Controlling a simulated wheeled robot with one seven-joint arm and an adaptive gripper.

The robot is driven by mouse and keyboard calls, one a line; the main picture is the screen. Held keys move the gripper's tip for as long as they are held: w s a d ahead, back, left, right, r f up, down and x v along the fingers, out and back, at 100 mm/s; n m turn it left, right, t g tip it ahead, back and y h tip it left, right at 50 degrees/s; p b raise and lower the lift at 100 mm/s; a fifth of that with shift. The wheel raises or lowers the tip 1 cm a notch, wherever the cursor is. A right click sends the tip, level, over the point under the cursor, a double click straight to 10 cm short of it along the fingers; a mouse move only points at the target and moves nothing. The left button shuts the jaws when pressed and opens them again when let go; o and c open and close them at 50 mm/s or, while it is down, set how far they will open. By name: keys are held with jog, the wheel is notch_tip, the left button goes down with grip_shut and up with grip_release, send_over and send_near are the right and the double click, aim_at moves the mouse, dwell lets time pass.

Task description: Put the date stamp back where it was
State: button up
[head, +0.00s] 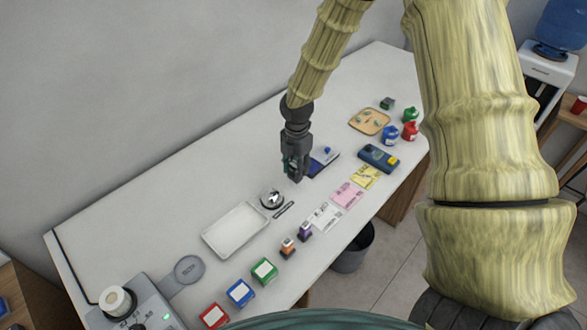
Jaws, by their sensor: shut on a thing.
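My gripper (296,172) points down over the middle of the white counter, just left of an open blue ink pad (322,160). It is shut on a small dark teal thing (287,160), which looks like the date stamp. The fingers hide most of it, and I cannot tell whether its foot touches the counter. Paper slips lie to the lower right: white (325,216), pink (347,195) and yellow (365,177). Two small stamps, orange (287,248) and purple (305,232), stand near the front edge.
A white tray (236,230) and a round silver-and-black thing (271,198) lie left of my gripper. Red, blue and green boxes (264,271) line the front left. A card terminal (376,157), wooden dish (369,121) and small bottles (409,131) stand right. The back strip is clear.

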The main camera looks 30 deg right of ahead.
aim_at(293, 172)
jog(key=shift+w+a, duration=0.2)
jog(key=shift+w, duration=0.45)
jog(key=shift+s+f+p, duration=0.1)
jog(key=shift+f+p, duration=0.55)
jog(key=shift+f, duration=0.1)
jog(key=shift+f+p, duration=0.4)
jog(key=shift+f, duration=0.65)
jog(key=shift+f, duration=0.15)
jog(key=o, duration=0.8)
jog(key=shift+r, duration=0.2)
jog(key=shift+r+b, duration=2.1)
jog(key=shift+r, duration=3.85)
